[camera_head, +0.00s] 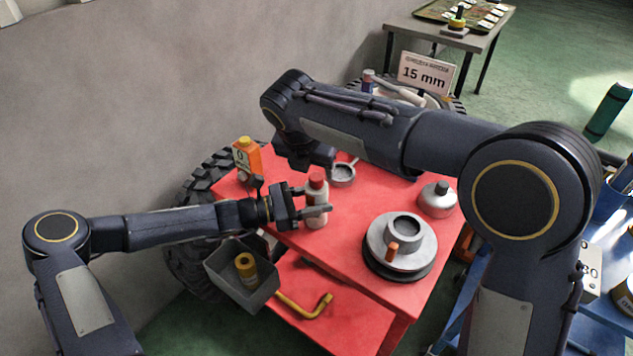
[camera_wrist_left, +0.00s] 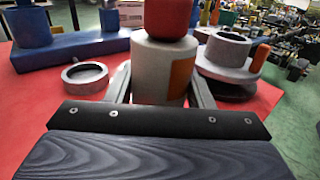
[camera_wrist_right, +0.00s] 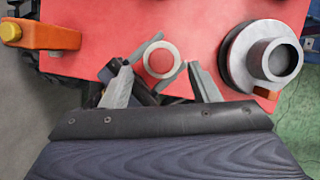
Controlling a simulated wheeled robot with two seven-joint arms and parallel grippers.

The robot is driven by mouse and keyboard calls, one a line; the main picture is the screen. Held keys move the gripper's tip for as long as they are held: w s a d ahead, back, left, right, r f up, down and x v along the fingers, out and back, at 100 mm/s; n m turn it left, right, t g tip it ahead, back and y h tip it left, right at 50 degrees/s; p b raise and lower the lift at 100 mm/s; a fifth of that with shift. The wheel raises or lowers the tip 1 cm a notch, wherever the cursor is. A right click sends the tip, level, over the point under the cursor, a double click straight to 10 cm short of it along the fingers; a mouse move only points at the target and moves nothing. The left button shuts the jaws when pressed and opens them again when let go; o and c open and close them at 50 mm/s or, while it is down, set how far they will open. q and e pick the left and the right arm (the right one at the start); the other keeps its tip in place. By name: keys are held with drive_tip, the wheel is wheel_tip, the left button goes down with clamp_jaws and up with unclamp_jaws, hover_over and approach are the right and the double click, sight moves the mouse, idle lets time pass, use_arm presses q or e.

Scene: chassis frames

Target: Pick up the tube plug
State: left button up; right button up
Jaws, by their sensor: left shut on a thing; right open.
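A small grey container with a red cap (camera_head: 316,181) stands upright on the red table, in the jaws of my left gripper (camera_head: 314,203). In the left wrist view, the container (camera_wrist_left: 156,75) shows an orange label between the fingers. A stepped grey disc part (camera_head: 418,262) with a small orange-brown piece (camera_head: 391,252) stands at the right. I cannot tell for sure which thing is the tube plug.
My right arm crosses above the table.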

sight(316, 177)
drive_tip(key=x, duration=0.3)
drive_tip(key=shift+f, duration=0.35)
drive_tip(key=c, duration=1)
use_arm(q)
drive_tip(key=o, duration=1.2)
use_arm(e)
wheel_tip(316, 177, up, 10)
drive_tip(key=shift+r, duration=0.1)
drive_tip(key=shift+c, duration=0.2)
